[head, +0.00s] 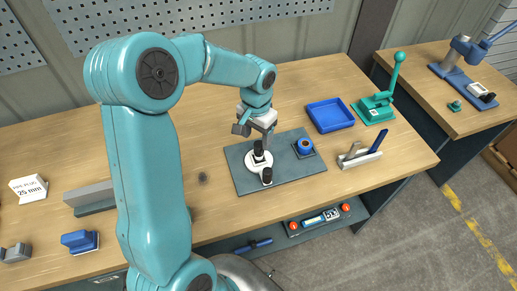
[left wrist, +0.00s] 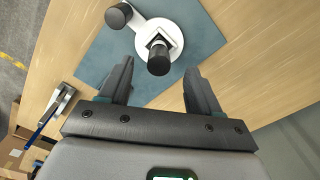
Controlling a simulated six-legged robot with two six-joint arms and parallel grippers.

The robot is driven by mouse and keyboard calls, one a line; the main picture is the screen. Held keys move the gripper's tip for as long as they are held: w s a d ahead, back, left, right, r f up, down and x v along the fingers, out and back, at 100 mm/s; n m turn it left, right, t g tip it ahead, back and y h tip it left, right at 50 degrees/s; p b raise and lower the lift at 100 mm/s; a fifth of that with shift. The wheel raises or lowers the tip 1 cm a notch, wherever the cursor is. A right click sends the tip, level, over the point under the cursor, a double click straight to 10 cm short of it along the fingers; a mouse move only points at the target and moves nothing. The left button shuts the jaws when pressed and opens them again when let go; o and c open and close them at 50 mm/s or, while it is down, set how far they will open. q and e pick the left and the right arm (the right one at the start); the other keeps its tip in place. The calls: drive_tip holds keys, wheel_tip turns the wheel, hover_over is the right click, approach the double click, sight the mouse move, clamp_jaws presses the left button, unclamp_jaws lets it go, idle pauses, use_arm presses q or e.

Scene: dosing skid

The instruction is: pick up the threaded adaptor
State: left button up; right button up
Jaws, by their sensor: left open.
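A white round fixture (head: 257,164) with a short side arm sits on a blue-grey mat (head: 243,181). A black upright cylinder (head: 258,149), which looks like the threaded adaptor, stands at its centre; its thread cannot be made out. It also shows in the left wrist view (left wrist: 158,60), with a pale square part at its foot. A black knob (left wrist: 118,15) tops the side arm. My left gripper (head: 254,131) is open and empty above the fixture. In the left wrist view its fingers (left wrist: 158,76) point at the black cylinder, with a finger towards either side. My right gripper is out of view.
A blue ring-shaped part (head: 304,147) sits at the mat's right. Beyond are a blue tray (head: 330,115), a green lever press (head: 378,103) and a metal clamp-like tool (head: 360,155). Grey blocks and a "25 mm" sign (head: 28,188) stand left. Bare wood lies behind the mat.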

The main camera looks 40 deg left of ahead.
sight(259, 151)
use_arm(q)
drive_tip(key=f, duration=0.1)
drive_tip(key=w+f, duration=0.1)
drive_tip(key=f, duration=0.1)
drive_tip(key=shift+a, duration=0.15)
drive_tip(key=shift+s+d+f, duration=0.25)
drive_tip(key=shift+s+f, duration=0.15)
drive_tip(key=f, duration=0.2)
drive_tip(key=w+f+p, duration=0.1)
drive_tip(key=f, duration=0.1)
drive_tip(key=shift+a+f, duration=0.2)
drive_tip(key=shift+f, duration=0.2)
drive_tip(key=shift+s+d+r, duration=0.15)
drive_tip(key=shift+s+r, duration=0.05)
drive_tip(key=shift+s, duration=0.1)
drive_tip(key=shift+w+f, duration=0.15)
drive_tip(key=shift+w, duration=0.15)
drive_tip(key=c, duration=1.1)
drive_tip(key=shift+s, duration=0.2)
